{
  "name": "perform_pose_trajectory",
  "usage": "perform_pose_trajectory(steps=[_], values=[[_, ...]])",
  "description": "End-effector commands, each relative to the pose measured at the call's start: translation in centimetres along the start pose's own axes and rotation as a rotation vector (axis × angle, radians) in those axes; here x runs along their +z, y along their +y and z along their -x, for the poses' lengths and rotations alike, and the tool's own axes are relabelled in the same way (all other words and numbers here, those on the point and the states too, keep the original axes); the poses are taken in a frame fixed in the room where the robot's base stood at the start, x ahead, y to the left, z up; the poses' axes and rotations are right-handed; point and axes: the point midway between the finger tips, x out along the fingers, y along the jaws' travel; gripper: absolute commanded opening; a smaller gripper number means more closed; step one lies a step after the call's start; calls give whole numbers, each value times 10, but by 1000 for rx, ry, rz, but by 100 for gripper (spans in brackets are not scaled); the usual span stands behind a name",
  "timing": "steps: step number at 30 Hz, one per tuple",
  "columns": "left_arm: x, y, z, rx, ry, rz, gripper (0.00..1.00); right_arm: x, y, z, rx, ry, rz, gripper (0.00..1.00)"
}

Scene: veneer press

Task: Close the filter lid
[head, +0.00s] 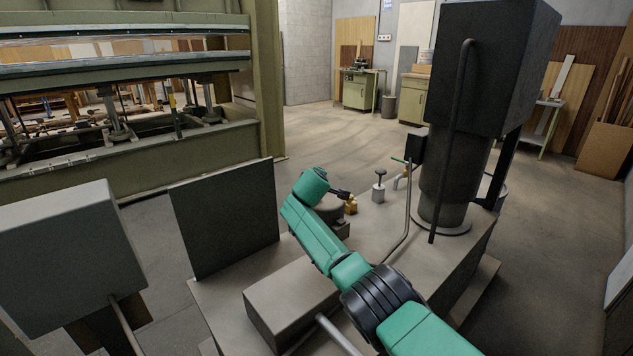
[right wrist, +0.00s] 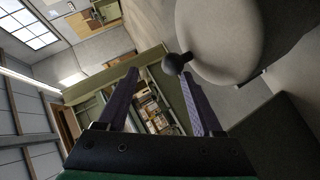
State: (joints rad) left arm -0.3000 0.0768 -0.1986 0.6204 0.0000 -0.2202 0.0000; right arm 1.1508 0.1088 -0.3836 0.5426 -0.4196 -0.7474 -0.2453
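A pale round disc, which looks like the filter lid (right wrist: 222,35), fills the upper right of the right wrist view. A dark ball knob (right wrist: 176,64) shows at its edge. My right gripper (right wrist: 159,73) is open, with the knob by the tip of its right-hand finger; I cannot tell whether they touch. In the head view my right arm reaches in from the lower right, and its gripper (head: 341,193) is small and dark above a grey round housing (head: 327,209). The arm partly hides this housing, and the lid's angle is unclear. My left gripper is out of view.
The housing stands on a grey metal unit (head: 385,232) with a brass fitting (head: 351,206), a bent pipe (head: 405,225) and a tall dark column (head: 450,175). An upright dark panel (head: 225,215) stands at its left. The green press (head: 140,160) is behind; open floor lies beyond.

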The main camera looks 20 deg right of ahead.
Motion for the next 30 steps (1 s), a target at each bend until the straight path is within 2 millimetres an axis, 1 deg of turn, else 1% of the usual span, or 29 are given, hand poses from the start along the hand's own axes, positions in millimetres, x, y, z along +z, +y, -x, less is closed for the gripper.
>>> perform_pose_trajectory(steps=[1,6,30], values=[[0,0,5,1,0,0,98,-6,4,4,1,3,0,66],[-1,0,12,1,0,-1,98,-18,9,12,2,3,1,66],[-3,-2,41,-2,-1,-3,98,-74,28,49,1,4,0,66]])
